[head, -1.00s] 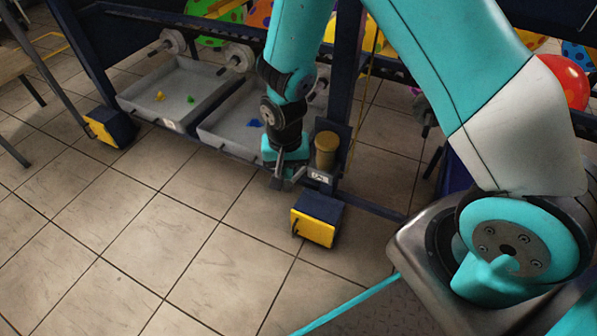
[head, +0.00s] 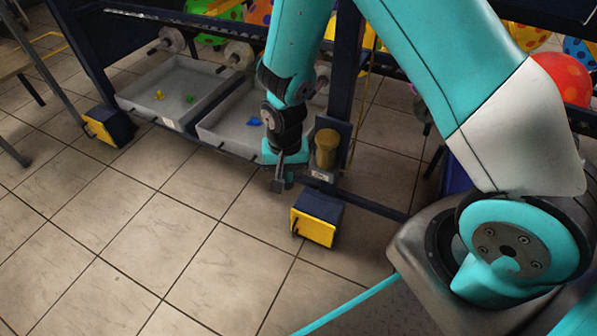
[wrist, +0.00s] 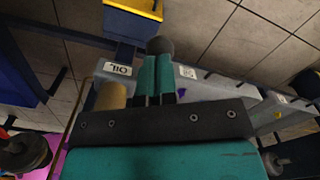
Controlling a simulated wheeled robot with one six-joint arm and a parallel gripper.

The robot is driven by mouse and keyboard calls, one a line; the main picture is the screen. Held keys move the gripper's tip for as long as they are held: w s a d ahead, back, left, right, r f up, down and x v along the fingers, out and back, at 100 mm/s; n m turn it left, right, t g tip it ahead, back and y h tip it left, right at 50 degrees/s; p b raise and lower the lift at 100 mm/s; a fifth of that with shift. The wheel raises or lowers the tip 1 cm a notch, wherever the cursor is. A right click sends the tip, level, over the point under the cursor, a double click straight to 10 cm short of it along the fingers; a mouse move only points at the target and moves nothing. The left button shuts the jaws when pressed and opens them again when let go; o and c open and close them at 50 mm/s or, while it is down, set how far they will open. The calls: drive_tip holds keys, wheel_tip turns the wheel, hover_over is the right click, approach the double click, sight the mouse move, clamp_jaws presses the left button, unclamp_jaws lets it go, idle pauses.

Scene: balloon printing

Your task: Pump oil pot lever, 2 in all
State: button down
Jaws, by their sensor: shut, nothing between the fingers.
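The oil pot is a tan-gold cylinder (head: 326,150) at the foot of the dark blue post in the head view. In the wrist view part of it shows as a tan cylinder (wrist: 110,97) beside a white OIL label (wrist: 118,69). My gripper (head: 279,184) hangs just left of the pot, fingers pointing down. In the wrist view its fingers (wrist: 158,78) are shut with nothing between them. A dark round knob (wrist: 159,46) shows at the fingertips, perhaps the lever's end; I cannot tell whether they touch. The rest of the lever is hidden.
A blue-and-yellow block foot (head: 317,218) stands on the floor just in front of the pot. Grey trays (head: 180,85) with small coloured pieces sit to the left under the frame. Another block foot (head: 108,127) is farther left. The tiled floor in front is clear.

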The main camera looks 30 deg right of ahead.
wheel_tip(320, 180, down, 7)
drive_tip(key=b, duration=0.4)
idle(0.8)
drive_tip(key=shift+r, duration=0.15)
wheel_tip(320, 180, up, 11)
drive_tip(key=p, duration=1)
drive_tip(key=shift+p, duration=0.3)
